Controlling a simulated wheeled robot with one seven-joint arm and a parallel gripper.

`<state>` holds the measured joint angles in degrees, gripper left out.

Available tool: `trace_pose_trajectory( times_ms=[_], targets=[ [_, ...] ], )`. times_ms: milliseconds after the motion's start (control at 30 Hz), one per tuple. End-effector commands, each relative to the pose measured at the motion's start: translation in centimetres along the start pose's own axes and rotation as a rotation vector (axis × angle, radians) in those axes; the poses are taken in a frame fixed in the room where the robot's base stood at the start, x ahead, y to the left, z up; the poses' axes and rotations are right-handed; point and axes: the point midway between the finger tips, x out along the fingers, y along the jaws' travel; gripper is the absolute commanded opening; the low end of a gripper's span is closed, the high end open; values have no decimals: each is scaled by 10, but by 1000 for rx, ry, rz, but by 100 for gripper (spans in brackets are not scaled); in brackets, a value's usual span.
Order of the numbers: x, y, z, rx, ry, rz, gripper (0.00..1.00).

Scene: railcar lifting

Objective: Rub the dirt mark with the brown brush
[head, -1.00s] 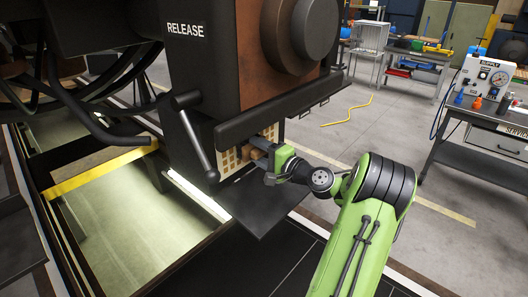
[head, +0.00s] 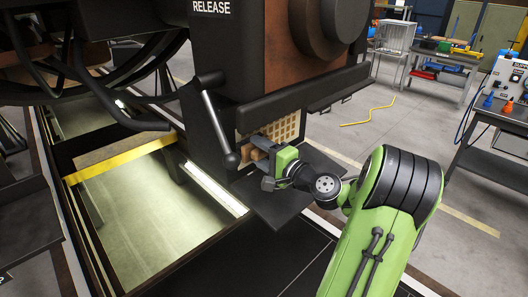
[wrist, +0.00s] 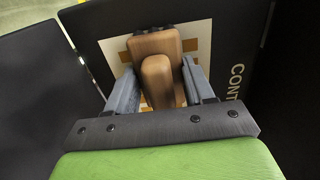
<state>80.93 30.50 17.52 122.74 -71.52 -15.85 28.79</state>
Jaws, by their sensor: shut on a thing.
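My gripper (head: 262,163) is shut on the brown brush (wrist: 156,82). Its grey fingers stand on both sides of the brush's wooden body in the wrist view. In the head view the brush (head: 258,155) shows as a small brown piece at the lower part of a cream panel with a tan grid (head: 286,129). The brush is close in front of this panel; I cannot tell whether they touch. In the wrist view the panel (wrist: 115,56) shows pale with tan patches around the brush. I cannot pick out a separate dirt mark; the brush and gripper cover part of the panel.
A black lever (head: 217,118) with a ball end hangs just left of the panel. A dark ledge (head: 305,103) juts out above it, and a dark plate (head: 298,200) lies below my gripper. An open pit (head: 150,205) is at left.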

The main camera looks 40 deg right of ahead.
Motion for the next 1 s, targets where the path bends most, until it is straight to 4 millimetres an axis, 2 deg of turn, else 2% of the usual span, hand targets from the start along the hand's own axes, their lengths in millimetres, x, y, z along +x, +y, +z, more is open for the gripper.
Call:
trace_pose_trajectory(
  times_ms=[167,700,1000],
  targets=[
    [-2,-1,-1,-1,1,-1,28],
    [-59,0,-1,-2,3,0,28],
    [-62,-1,-1,-1,1,-1,28]
  ],
)
